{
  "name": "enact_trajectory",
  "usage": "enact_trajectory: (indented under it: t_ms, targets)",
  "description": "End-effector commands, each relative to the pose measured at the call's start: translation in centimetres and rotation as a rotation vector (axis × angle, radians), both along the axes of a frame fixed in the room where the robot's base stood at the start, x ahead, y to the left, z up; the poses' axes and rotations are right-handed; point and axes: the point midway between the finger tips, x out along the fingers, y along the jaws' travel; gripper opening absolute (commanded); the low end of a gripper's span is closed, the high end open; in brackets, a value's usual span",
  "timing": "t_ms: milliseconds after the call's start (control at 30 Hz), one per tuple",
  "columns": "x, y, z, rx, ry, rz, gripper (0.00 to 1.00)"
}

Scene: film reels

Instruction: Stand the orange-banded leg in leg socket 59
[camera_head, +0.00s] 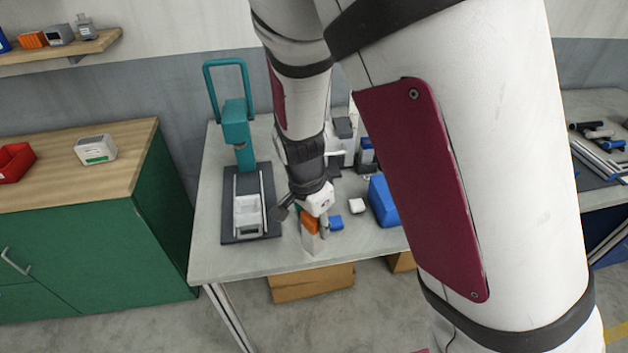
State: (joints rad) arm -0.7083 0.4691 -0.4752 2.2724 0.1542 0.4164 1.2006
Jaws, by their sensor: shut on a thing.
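My gripper (304,212) points down over the front part of the grey table and is shut on a pale upright piece with an orange band, which I take for the orange-banded leg (312,244). The orange part is right under the gripper and the pale part extends below it, near the table's front edge. I cannot tell whether its lower end touches the table. No leg socket marked 59 can be made out; the number and any socket are too small or hidden.
A teal press (238,135) on a dark base with a pale tray (248,214) stands left of my gripper. A small blue block (336,222), a white block (356,206) and a blue bin (382,201) lie to the right. My arm hides the table's right part.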

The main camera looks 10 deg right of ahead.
Motion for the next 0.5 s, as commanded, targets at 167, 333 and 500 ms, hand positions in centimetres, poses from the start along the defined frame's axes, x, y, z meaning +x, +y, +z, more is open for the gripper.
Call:
enact_trajectory:
  t_ms: [167, 333, 500]
  targets:
    - [4.6, -2.6, 1.5, 0.002, -0.007, 0.265, 0.0]
    - [8.6, -4.6, 2.7, 0.001, -0.005, 0.537, 0.0]
    - [11.4, -6.0, 3.6, 0.0, -0.005, 0.723, 0.0]
